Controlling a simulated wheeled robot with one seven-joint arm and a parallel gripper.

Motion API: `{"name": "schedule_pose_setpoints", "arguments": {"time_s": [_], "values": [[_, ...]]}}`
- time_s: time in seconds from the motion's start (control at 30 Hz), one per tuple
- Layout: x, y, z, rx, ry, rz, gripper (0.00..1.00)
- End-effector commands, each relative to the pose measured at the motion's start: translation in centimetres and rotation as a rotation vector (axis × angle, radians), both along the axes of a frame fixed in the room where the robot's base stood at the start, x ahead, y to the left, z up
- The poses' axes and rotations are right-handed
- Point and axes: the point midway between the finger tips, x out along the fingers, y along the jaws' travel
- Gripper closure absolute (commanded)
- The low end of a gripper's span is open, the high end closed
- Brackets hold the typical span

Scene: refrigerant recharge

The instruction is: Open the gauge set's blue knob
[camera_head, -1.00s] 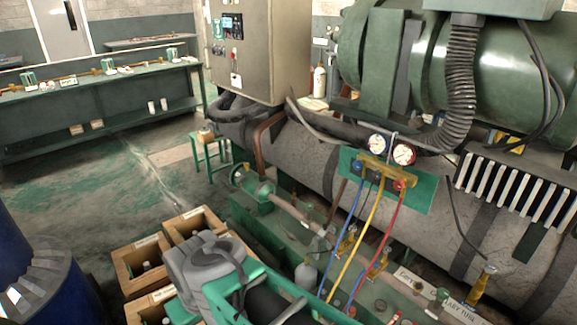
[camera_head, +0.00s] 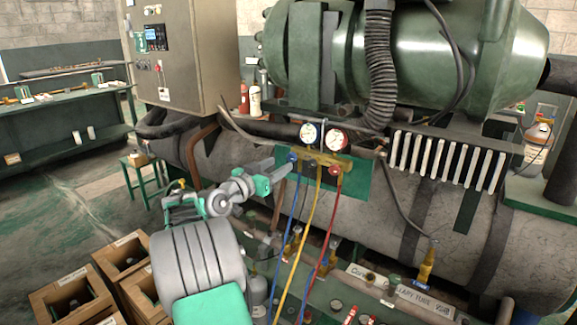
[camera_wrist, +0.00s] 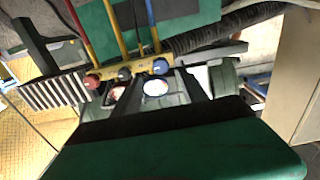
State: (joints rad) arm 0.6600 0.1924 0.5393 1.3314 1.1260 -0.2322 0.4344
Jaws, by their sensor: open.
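The gauge set is a brass manifold (camera_head: 322,160) with two round dials on a green panel (camera_head: 354,180). Its blue knob (camera_head: 292,157) is at the left end and its red knob (camera_head: 334,171) at the right end. My gripper (camera_head: 284,169) reaches in from the lower left, its tips close to the blue knob. In the wrist view the picture is turned over; the blue knob (camera_wrist: 160,66) appears between the tips of my open gripper (camera_wrist: 157,74). A dark knob (camera_wrist: 125,73) and the red knob (camera_wrist: 91,82) lie to its left. I cannot tell whether the fingers touch the blue knob.
Blue (camera_head: 289,240), yellow (camera_head: 304,240) and red hoses (camera_head: 328,235) hang below the manifold. A large green compressor (camera_head: 430,60) is above, with a grey tank (camera_head: 400,225) behind. Wooden boxes (camera_head: 75,290) stand at the lower left. Open floor (camera_head: 60,210) lies left.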

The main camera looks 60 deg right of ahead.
Motion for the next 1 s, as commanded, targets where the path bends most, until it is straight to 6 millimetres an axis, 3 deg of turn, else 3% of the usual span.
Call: {"name": "schedule_pose_setpoints", "arguments": {"time_s": [0.2, 0.4, 0.67, 1.0], "values": [[-0.8, -4.2, 0.3, 0.003, 0.0, -0.002, 0.5], [-1.0, -6.4, 0.2, 0.003, 0.0, 0.003, 0.5], [-1.0, -6.6, 0.2, 0.004, 0.0, 0.004, 0.51], [-0.9, -6.5, 0.1, 0.005, 0.0, 0.004, 0.78]]}}
